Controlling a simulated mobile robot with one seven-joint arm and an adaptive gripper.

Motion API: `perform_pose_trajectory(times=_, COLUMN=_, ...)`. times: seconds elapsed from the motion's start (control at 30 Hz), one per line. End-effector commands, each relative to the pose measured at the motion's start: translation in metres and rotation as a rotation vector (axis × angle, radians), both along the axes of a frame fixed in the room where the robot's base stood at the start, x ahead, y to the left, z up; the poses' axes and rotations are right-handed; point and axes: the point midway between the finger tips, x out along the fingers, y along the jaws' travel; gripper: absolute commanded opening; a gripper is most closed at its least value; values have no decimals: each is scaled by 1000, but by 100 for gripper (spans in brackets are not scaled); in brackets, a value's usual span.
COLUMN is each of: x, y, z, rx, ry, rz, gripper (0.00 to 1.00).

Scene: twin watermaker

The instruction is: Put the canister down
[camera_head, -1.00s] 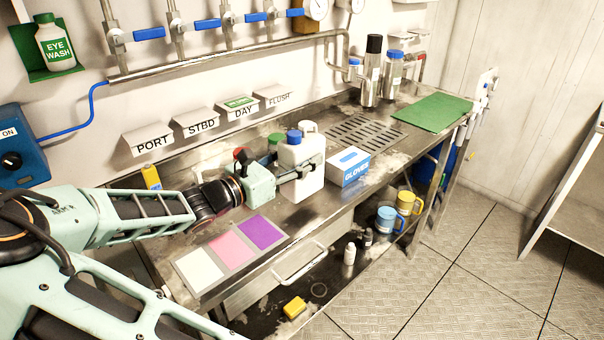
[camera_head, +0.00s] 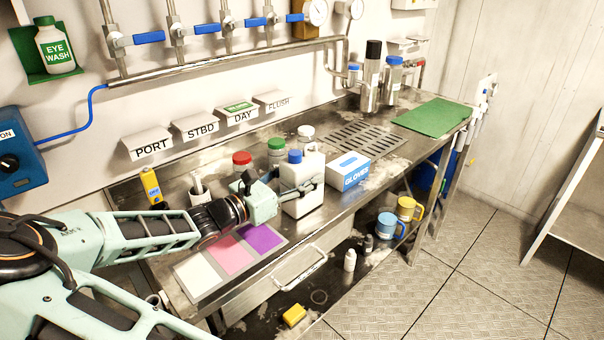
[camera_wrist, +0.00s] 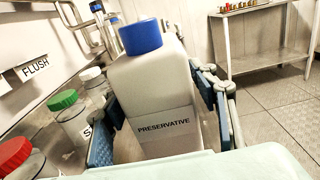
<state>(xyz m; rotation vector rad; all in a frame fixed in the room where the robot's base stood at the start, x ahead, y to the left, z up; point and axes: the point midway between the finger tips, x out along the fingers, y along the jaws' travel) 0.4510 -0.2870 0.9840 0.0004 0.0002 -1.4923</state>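The canister (camera_head: 301,196) is white with a blue cap, standing upright at the bench's front part, left of the gloves box. It also shows in the wrist view (camera_wrist: 157,92), with a "PRESERVATIVE" label and a slight tilt in the picture. My gripper (camera_wrist: 160,112) has a finger on each side of the canister, and both look to be against its sides. In the head view my gripper (camera_head: 290,192) reaches it from the left. The canister's base is at or very near the bench top (camera_head: 345,205); I cannot tell if it touches.
Jars with red (camera_head: 242,162), green (camera_head: 277,152) and white (camera_head: 306,138) lids stand behind the canister. The gloves box (camera_head: 349,170) is close on its right. A card with white, pink and purple patches (camera_head: 204,277) lies front left. A green mat (camera_head: 432,115) is clear.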

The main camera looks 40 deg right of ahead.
Motion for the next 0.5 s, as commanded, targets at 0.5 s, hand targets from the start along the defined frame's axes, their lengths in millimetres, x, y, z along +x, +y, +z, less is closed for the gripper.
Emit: perform_pose_trajectory(times=0.5, x=0, y=18, z=3, rx=3, ry=-1, rz=4, gripper=62)
